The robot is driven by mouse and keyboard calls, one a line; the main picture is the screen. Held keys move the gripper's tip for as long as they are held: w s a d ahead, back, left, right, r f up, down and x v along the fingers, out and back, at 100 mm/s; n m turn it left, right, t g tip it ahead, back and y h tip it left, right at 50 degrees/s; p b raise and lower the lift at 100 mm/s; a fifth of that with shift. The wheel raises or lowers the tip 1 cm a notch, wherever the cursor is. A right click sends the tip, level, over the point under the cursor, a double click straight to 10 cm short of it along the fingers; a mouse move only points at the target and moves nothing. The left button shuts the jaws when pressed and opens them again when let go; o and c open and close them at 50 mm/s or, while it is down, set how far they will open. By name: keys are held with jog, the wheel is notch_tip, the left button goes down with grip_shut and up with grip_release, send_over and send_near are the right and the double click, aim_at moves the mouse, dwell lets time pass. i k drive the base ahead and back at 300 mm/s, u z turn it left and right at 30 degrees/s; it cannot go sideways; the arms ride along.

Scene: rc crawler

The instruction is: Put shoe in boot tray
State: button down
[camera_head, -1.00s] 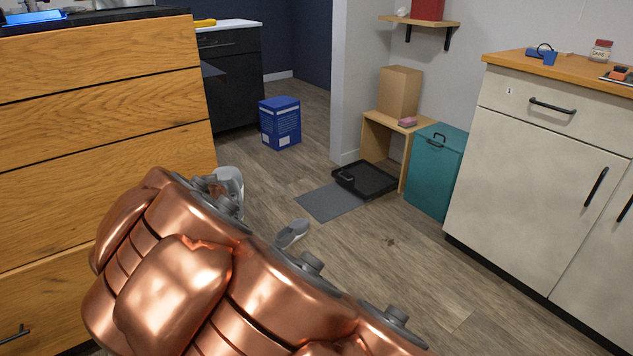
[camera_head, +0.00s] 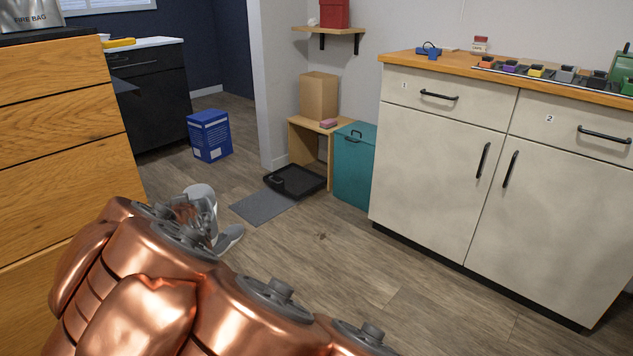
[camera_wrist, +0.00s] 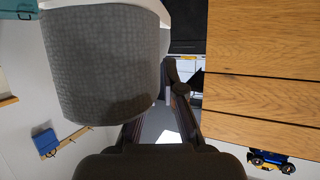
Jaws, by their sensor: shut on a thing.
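My gripper (camera_head: 196,220) shows partly behind my copper arm in the head view. It is shut on a light grey shoe (camera_head: 204,194), held up off the floor. In the wrist view the held shoe (camera_wrist: 105,65) fills the upper left, with its textured grey surface close to the camera and beside the dark fingers (camera_wrist: 180,95). The exact grip contact is hidden. A second grey shoe (camera_head: 232,236) appears lower, just right of my gripper in the picture. The black boot tray (camera_head: 312,187) lies on the floor farther off, with a small dark item at its left side.
A grey mat (camera_head: 262,206) lies before the tray. A wooden bench (camera_head: 330,160) and teal bin (camera_head: 354,168) stand by it. A wooden drawer unit (camera_head: 60,150) is at left, a blue box (camera_head: 209,135) behind, white cabinets (camera_head: 440,165) at right. Floor between is clear.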

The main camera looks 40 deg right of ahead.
aim_at(287, 177)
jog(key=z, duration=0.75)
jog(key=i, duration=1.05)
jog(key=z, duration=0.65)
jog(key=i, duration=1.45)
jog(key=u, duration=0.95)
jog(key=i, duration=0.8)
jog(key=u, duration=1.2)
jog(key=i, duration=0.2)
jog(key=u, duration=0.05)
